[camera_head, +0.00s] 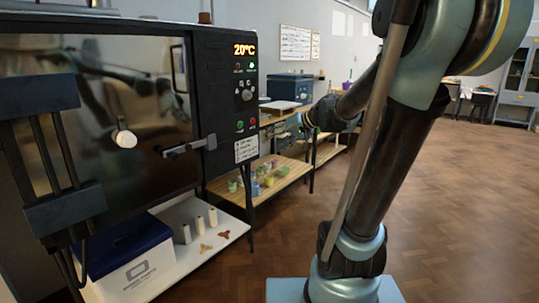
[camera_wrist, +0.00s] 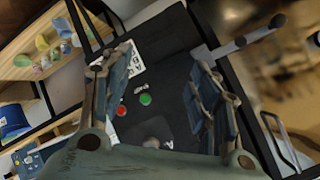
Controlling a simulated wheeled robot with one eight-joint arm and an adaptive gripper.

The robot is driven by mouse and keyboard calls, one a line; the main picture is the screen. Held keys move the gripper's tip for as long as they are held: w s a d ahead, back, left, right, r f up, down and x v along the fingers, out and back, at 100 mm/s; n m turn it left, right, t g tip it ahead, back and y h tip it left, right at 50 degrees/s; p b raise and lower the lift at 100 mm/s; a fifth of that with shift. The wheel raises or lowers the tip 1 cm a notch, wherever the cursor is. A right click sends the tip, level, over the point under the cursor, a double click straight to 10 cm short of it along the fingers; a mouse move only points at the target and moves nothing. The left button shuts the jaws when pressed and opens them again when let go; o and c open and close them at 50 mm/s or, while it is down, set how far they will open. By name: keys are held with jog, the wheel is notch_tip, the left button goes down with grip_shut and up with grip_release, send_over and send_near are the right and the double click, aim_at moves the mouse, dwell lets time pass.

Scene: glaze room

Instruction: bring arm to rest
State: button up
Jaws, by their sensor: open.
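My arm rises at the right in the head view and bends back towards the kiln (camera_head: 110,110). My gripper (camera_wrist: 155,75) is open and empty in the wrist view, with its two fingers spread apart. Between and beyond the fingers is the kiln's dark control panel (camera_wrist: 165,95), with a red button, a green button and a knob. In the head view the gripper end is small, just right of the panel (camera_head: 245,95). The panel display reads 20°C. The kiln door looks shut, with a latch handle (camera_head: 190,146) across its right edge.
A wooden shelf unit (camera_head: 275,182) with several small coloured pots stands behind the kiln. Under the kiln, a white shelf (camera_head: 195,255) holds a blue-lidded box (camera_head: 130,262) and several white posts. A blue case (camera_head: 290,87) sits farther back. The parquet floor at right is clear.

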jog(key=s+d+f+m+g+h, duration=0.1)
jog(key=s+d+f+h, duration=0.2)
jog(key=s+d+f, duration=0.2)
jog(key=s+d+f+g+h, duration=0.1)
jog(key=s+d+f+h, duration=0.2)
jog(key=s+d+f, duration=0.3)
jog(key=s+d+f+m+g+h, duration=0.1)
jog(key=s+d+f+h, duration=0.2)
jog(key=s, duration=1.1)
jog(key=d+f, duration=0.3)
jog(key=f, duration=0.1)
jog(key=shift+f+m+g, duration=0.3)
jog(key=shift+f+g, duration=0.1)
jog(key=shift+w, duration=0.1)
jog(key=shift+w+f, duration=0.2)
jog(key=shift+w, duration=0.25)
jog(key=shift+c, duration=0.2)
